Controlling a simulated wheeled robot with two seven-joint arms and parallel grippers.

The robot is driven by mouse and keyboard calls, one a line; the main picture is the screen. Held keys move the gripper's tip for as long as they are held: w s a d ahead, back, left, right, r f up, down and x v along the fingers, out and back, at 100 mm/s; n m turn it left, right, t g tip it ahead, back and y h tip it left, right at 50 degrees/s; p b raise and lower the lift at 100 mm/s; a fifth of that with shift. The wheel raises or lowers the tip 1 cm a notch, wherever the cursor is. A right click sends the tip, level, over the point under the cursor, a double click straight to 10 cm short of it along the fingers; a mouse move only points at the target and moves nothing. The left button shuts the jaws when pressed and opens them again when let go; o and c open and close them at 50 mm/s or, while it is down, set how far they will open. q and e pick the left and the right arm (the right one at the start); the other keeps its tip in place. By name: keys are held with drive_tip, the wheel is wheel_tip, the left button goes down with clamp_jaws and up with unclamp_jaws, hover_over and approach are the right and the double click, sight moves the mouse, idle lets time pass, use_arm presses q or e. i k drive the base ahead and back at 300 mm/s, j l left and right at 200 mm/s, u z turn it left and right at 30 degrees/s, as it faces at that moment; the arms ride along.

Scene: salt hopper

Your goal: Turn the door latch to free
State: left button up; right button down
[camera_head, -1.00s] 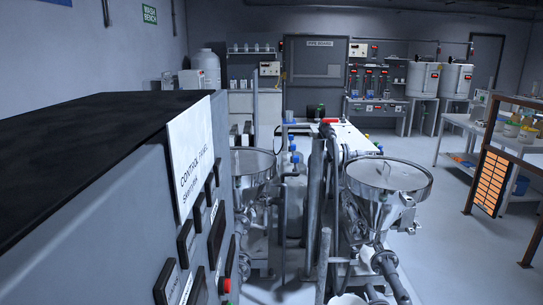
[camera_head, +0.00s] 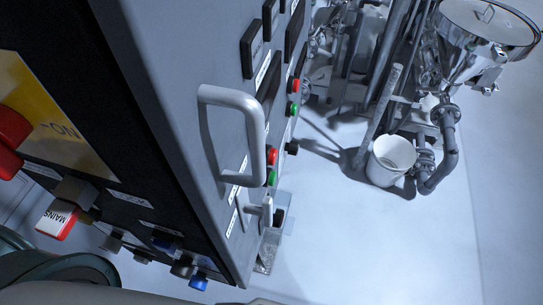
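The grey control cabinet (camera_head: 165,60) fills the left half of the head view, seen from close and above. A large pale D-shaped handle (camera_head: 252,110) stands out from its door face. Below it is a small pale lever (camera_head: 266,211), which looks like the door latch. Neither gripper is in view, and nothing touches the handle or the lever.
A red-and-white MAINS switch (camera_head: 57,220) and several knobs are on the cabinet's dark side. Red and green buttons (camera_head: 294,86) line the door's edge. A white bucket (camera_head: 390,160) and a steel hopper (camera_head: 478,40) stand to the right. The floor (camera_head: 380,250) at lower right is clear.

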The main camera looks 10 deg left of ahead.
sight(266, 212)
drive_tip(key=k+l+u, duration=0.15)
drive_tip(key=k+u, duration=0.3)
drive_tip(key=i+l+u, duration=0.1)
drive_tip(key=l+u, duration=0.15)
drive_tip(key=u, duration=0.2)
drive_tip(key=l+u, duration=0.25)
drive_tip(key=u, duration=0.2)
drive_tip(key=l+u, duration=0.3)
drive_tip(key=u, duration=0.15)
drive_tip(key=l+u, duration=0.1)
drive_tip(key=l, duration=0.3)
drive_tip(key=k+l+u, duration=0.15)
drive_tip(key=l, duration=0.25)
drive_tip(key=k+l+u, duration=0.1)
drive_tip(key=l, duration=0.3)
drive_tip(key=k+l+u, duration=0.1)
drive_tip(key=l, duration=0.3)
drive_tip(key=k+l+u, duration=0.15)
drive_tip(key=l, duration=0.2)
drive_tip(key=k+l+u, duration=0.1)
drive_tip(key=l, duration=0.25)
drive_tip(key=k+l, duration=0.15)
drive_tip(key=l, duration=0.25)
drive_tip(key=k+l, duration=0.2)
drive_tip(key=l, duration=0.15)
drive_tip(key=k+l, duration=0.15)
drive_tip(key=l, duration=0.25)
